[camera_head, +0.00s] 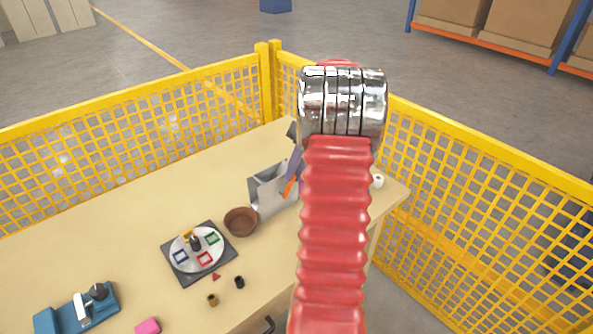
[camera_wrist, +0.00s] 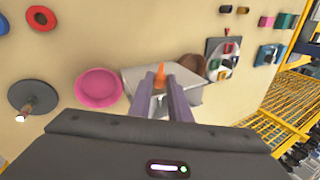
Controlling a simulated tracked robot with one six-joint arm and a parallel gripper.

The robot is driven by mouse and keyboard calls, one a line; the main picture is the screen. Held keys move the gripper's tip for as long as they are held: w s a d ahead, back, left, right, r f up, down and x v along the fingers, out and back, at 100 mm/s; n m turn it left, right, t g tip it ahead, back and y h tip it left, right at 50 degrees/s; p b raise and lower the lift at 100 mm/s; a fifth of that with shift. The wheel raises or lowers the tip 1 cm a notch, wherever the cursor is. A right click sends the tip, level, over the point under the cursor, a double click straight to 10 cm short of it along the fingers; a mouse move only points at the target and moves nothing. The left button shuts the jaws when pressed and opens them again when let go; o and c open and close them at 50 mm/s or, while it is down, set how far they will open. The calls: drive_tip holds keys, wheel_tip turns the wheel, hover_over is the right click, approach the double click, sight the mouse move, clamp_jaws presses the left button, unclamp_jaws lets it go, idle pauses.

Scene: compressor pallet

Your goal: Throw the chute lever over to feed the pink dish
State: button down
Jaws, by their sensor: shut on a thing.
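The grey chute (camera_head: 268,190) stands on the table, partly behind my arm in the head view; it also shows in the wrist view (camera_wrist: 136,78). Its orange lever (camera_wrist: 159,77) lies between the two purple fingers of my gripper (camera_wrist: 161,80), which is shut on it. In the head view a finger and the orange lever (camera_head: 289,187) show at the chute's right side. The pink dish (camera_wrist: 98,88) lies left of the chute in the wrist view; my arm hides it in the head view. A brown bowl (camera_head: 240,222) is on the chute's other side. The lever's exact tilt is unclear.
A turntable with coloured squares (camera_head: 197,252) is near the brown bowl. A blue fixture (camera_head: 78,308) and a pink block (camera_head: 148,326) are nearer the left. A dark disc with a knob (camera_wrist: 34,97) lies beyond the pink dish. Yellow mesh fencing (camera_head: 130,125) borders the table.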

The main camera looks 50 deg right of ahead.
drive_tip(key=shift+d, duration=0.15)
idle(0.3)
